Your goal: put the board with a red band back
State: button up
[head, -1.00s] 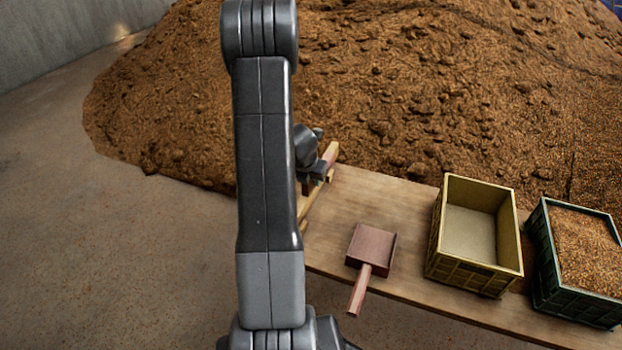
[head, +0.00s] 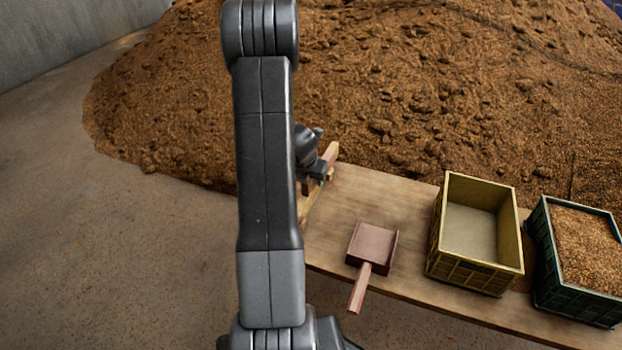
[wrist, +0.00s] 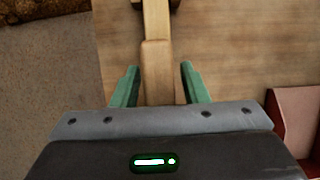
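My gripper (wrist: 158,80) is open in the wrist view, its two green fingers standing either side of a pale wooden bar (wrist: 157,65). A narrow gap shows on the right of the bar; the left finger is very close to it. No red band shows on the bar, so I cannot tell whether it is the board with a red band. In the head view, wooden pieces (head: 332,153) show at the table's left end beside my gripper (head: 321,172). My arm hides much of that spot.
The wooden table (head: 370,195) carries a red scoop (head: 372,243), an empty yellow crate (head: 436,240) and a green crate (head: 545,270) full of grain. A large brown grain heap (head: 420,90) rises behind. Bare floor (head: 150,250) lies to the left.

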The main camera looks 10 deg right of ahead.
jog(key=shift+o, duration=0.5)
jog(key=p+v, duration=0.7)
jog(key=v, duration=0.6)
jog(key=shift+s+r, duration=0.15)
jog(key=shift+r, duration=0.2)
jog(key=b+x, duration=0.7)
jog(key=x, duration=0.7)
jog(key=shift+f, duration=0.1)
jog(key=shift+r, duration=0.35)
jog(key=shift+a, duration=0.1)
jog(key=shift+s+r, duration=0.1)
